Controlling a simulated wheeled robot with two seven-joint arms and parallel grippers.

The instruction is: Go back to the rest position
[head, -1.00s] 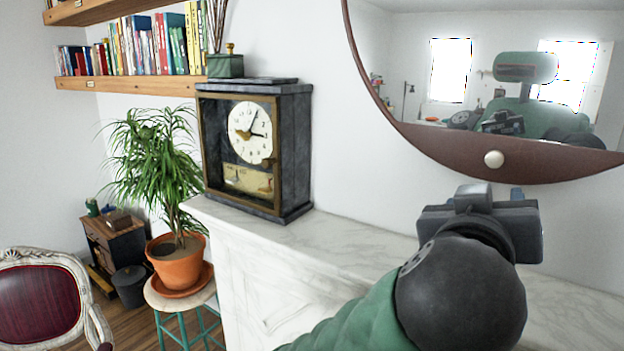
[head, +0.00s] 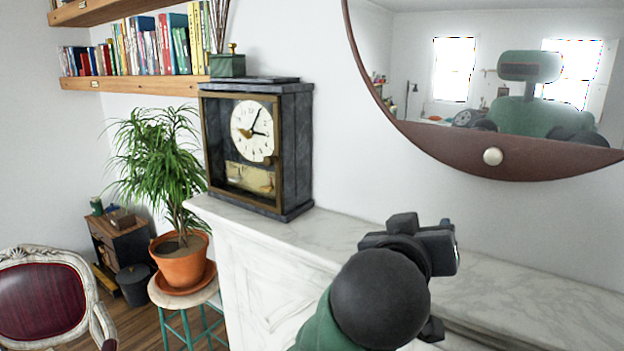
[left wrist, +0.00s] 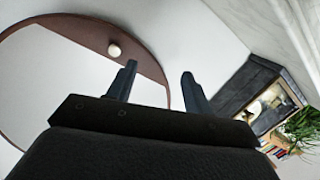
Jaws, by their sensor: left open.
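My left gripper (head: 450,240) is above the white marble mantel in the head view, to the right of the clock and below the round mirror. Its jaws are mostly hidden behind the wrist there. In the left wrist view its two fingers (left wrist: 158,84) stand apart with nothing between them. My right gripper does not show directly in either view.
A dark clock (head: 262,150) stands on the marble mantel (head: 335,240). A round brown-framed mirror (head: 440,155) hangs above the mantel. A potted plant (head: 181,262) sits on a stool at the left, near a red chair (head: 42,298). Bookshelves hang at the upper left.

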